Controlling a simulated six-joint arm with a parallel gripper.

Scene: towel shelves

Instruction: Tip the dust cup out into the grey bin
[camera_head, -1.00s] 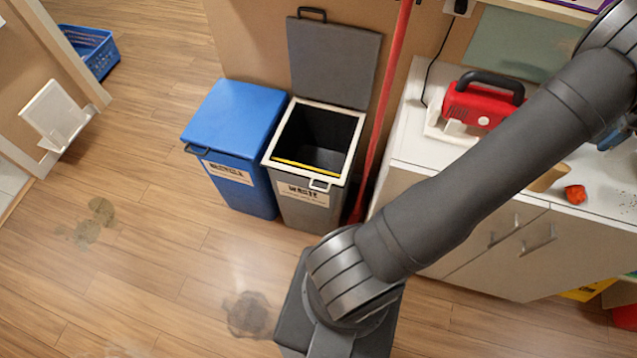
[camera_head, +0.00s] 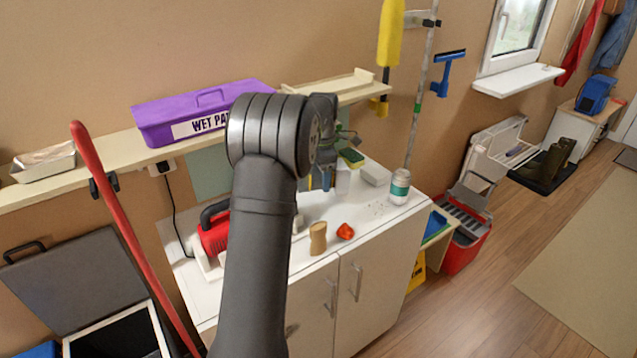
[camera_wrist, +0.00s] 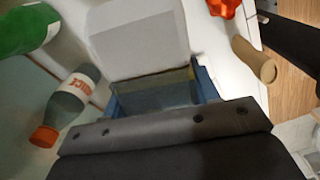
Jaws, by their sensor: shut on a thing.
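In the wrist view my gripper (camera_wrist: 165,128) is shut on a blue open-topped box-like cup (camera_wrist: 155,98), which looks like the dust cup. A pale flat-faced block (camera_wrist: 140,38) shows right beyond it; I cannot tell if they touch. In the head view a bit of blue (camera_head: 326,180) shows below my wrist, over the counter; my fingers are mostly hidden there. The grey bin (camera_head: 72,341) is at the lower left, cut off by the frame edge. Its lid (camera_head: 75,280) stands open against the wall. My gripper is well to the right of the bin.
The white counter (camera_head: 320,215) holds a red hand vacuum (camera_head: 213,238), a tan cylinder (camera_head: 318,238), a red crumpled piece (camera_head: 345,231) and a bottle (camera_head: 399,187). A red pole (camera_head: 120,215) leans beside the bin. A shelf with a purple box (camera_head: 165,112) is above.

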